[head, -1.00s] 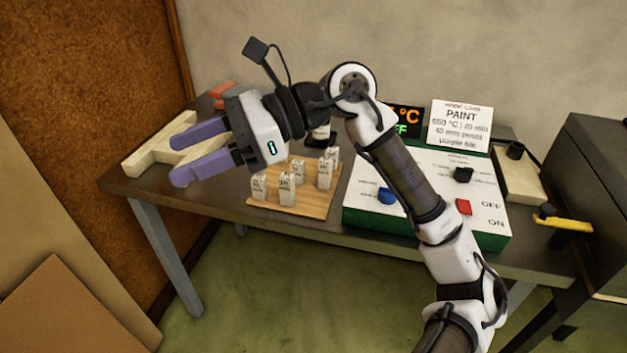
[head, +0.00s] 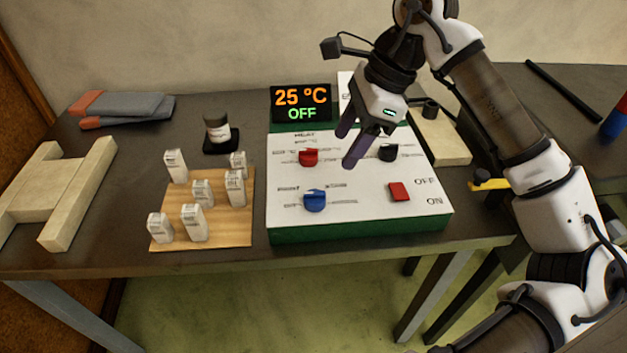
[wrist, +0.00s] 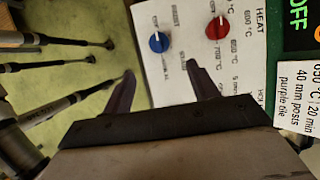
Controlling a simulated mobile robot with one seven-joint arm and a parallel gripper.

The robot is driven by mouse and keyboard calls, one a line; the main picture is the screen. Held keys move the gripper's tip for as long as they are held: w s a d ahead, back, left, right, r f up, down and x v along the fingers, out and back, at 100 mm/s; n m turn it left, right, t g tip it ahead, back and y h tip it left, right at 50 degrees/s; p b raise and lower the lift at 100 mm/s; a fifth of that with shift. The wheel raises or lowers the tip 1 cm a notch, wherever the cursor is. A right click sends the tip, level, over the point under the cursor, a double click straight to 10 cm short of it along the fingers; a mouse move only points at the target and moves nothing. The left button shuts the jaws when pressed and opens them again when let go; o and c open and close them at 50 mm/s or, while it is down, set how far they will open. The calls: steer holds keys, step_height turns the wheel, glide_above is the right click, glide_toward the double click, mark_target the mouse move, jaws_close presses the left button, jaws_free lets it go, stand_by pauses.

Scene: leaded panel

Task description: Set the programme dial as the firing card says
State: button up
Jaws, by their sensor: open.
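The white control panel (head: 350,228) on a green base carries a blue dial (head: 314,200), a red dial (head: 308,157), a black dial (head: 388,152) and a red switch (head: 399,191). The red dial's scale reads HEAT; small words surround the blue dial, too small to read surely. My gripper (head: 350,147) is open and empty above the panel. In the wrist view, the blue dial (wrist: 159,42) shows between and beyond the fingertips, touching neither.
The display (head: 301,106) reads 25 °C and OFF. Left of the panel, several white posts stand on a wooden board (head: 242,220). A yellow handle (head: 490,184) is at right.

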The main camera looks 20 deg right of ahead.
mark_target(318, 192)
steer(key=p+x, duration=0.2)
steer(key=x, duration=1)
steer(key=shift+a+f+p, duration=0.25)
steer(key=shift+f+p, duration=0.05)
steer(key=shift+c, duration=0.3)
steer(key=c, duration=0.9)
